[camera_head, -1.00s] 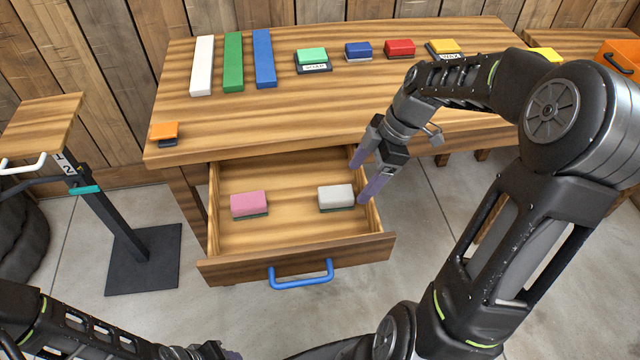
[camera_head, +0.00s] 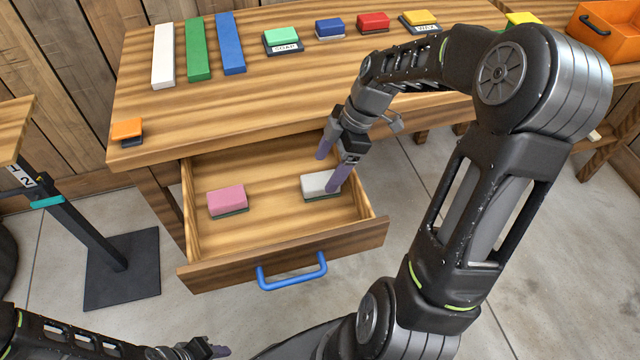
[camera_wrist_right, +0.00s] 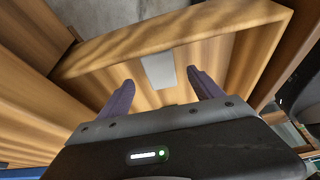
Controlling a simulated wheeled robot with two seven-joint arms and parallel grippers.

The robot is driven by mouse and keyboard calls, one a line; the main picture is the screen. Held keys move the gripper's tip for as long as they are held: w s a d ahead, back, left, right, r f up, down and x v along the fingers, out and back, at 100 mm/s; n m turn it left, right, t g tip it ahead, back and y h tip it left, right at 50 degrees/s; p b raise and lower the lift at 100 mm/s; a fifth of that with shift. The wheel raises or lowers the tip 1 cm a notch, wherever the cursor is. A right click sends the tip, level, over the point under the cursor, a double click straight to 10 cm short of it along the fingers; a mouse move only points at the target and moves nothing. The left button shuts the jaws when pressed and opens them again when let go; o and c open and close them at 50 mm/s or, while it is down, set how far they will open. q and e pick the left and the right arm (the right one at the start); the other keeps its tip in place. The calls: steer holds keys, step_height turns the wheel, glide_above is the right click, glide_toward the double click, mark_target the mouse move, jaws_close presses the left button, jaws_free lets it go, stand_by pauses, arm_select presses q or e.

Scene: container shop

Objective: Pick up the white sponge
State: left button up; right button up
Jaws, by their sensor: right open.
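The white sponge (camera_head: 316,184) lies on its dark base in the open wooden drawer (camera_head: 262,165), at the drawer's right side. One purple fingertip covers its right end in the head view. The sponge also shows in the right wrist view (camera_wrist_right: 158,70), between and beyond the two fingers. My right gripper (camera_head: 330,165) is open and empty, over the drawer's right part; I cannot tell if it touches the sponge. It also shows in the right wrist view (camera_wrist_right: 165,88). My left gripper (camera_head: 208,350) is at the bottom edge of the head view, far from the drawer; its jaws are unclear.
A pink sponge (camera_head: 227,200) lies in the drawer's left part. The drawer has a blue handle (camera_head: 291,272) at its front. The table (camera_head: 220,112) above carries white, green and blue bars and several coloured sponges. An orange sponge (camera_head: 127,129) sits at its left corner.

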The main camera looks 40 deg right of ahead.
mark_target(321, 180)
steer(key=x, duration=0.5)
steer(key=shift+s+f, duration=0.15)
stand_by(0.7)
steer(key=c, duration=1.4)
steer(key=shift+r, duration=0.2)
step_height(321, 180, up, 10)
steer(key=shift+f+p, duration=0.1)
steer(key=shift+p, duration=0.2)
